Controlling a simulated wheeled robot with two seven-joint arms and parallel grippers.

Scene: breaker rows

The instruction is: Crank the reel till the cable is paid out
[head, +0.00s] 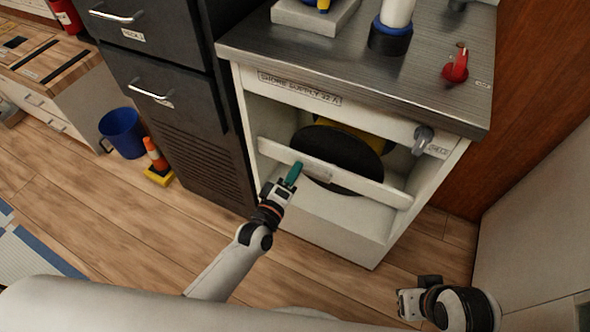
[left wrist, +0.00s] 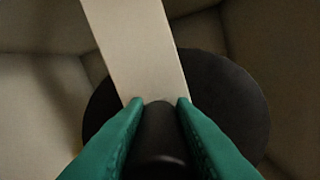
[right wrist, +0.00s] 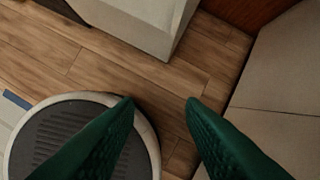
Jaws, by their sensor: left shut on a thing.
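The reel (head: 335,158) is a black disc inside the open white cabinet, with a yellow part (head: 362,140) behind it. A pale bar (head: 375,188) runs across the front of the disc. My left gripper (head: 293,172) is at this bar, left of the disc's middle. In the left wrist view its green fingers (left wrist: 158,108) are shut around a dark round handle (left wrist: 158,135), with the pale bar (left wrist: 138,45) and disc (left wrist: 230,95) beyond. The cable cannot be made out. My right gripper (right wrist: 160,103) is open and empty, low and right of the cabinet.
The grey worktop (head: 340,50) above the opening carries a red knob (head: 456,68) and a blue-based cylinder (head: 391,35). A pale panel (head: 535,215) stands at right.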

